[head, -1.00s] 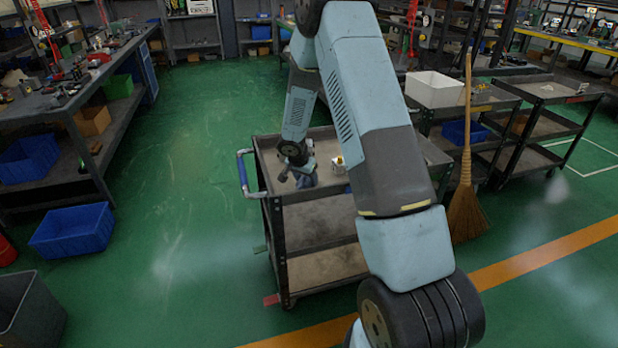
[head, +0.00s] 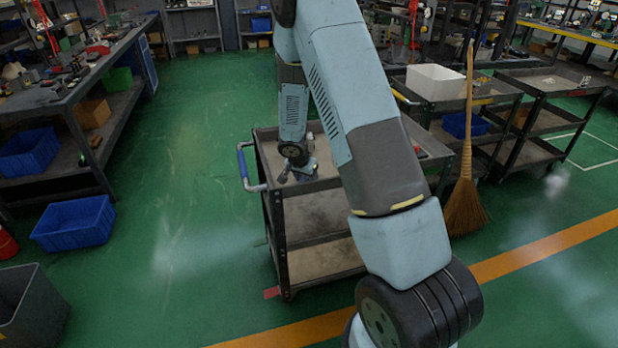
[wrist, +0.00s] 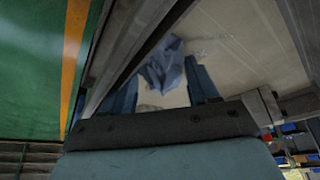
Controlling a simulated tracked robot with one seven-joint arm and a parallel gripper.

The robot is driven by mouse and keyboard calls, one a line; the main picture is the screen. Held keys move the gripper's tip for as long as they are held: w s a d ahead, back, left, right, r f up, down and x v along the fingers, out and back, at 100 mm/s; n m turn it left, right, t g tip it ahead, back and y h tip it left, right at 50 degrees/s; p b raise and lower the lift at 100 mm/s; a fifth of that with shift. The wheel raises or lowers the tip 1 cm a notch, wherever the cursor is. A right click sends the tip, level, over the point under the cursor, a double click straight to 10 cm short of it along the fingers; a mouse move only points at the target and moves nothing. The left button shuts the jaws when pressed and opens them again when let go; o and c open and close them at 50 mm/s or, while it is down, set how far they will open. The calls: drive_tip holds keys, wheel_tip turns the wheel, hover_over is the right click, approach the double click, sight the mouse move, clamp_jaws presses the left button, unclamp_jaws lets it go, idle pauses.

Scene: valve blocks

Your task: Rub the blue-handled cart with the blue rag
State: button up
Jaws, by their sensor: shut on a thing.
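The blue-handled cart (head: 305,210) stands in the middle of the head view, a dark frame with several shelves and a blue handle (head: 243,167) on its left end. My gripper (head: 298,174) is low over the left part of its top shelf. In the wrist view my gripper (wrist: 165,85) is shut on the blue rag (wrist: 163,66), which bunches between and beyond the fingers over the pale shelf surface. Whether the rag touches the shelf is hard to tell. In the head view the rag is hardly distinguishable from the gripper. My arm hides the cart's right part.
A broom (head: 466,195) stands right of the cart, near another cart with a white bin (head: 436,82). A workbench (head: 75,80) and a blue crate (head: 74,223) are at the left. Green floor is clear between bench and cart.

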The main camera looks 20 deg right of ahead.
drive_tip(key=shift+s+a+f, duration=0.15)
drive_tip(key=shift+a+f, duration=0.05)
drive_tip(key=shift+a, duration=0.35)
drive_tip(key=shift+w+d+r, duration=0.1)
drive_tip(key=shift+w+r, duration=0.05)
drive_tip(key=shift+w, duration=1.9)
drive_tip(key=shift+a, duration=0.95)
drive_tip(key=shift+s+f, duration=0.2)
drive_tip(key=shift+s, duration=0.85)
drive_tip(key=shift+s+f, duration=0.15)
drive_tip(key=shift+s, duration=0.85)
drive_tip(key=shift+r, duration=0.1)
drive_tip(key=shift+w+r, duration=0.1)
drive_tip(key=shift+r, duration=2.9)
drive_tip(key=shift+r, duration=0.1)
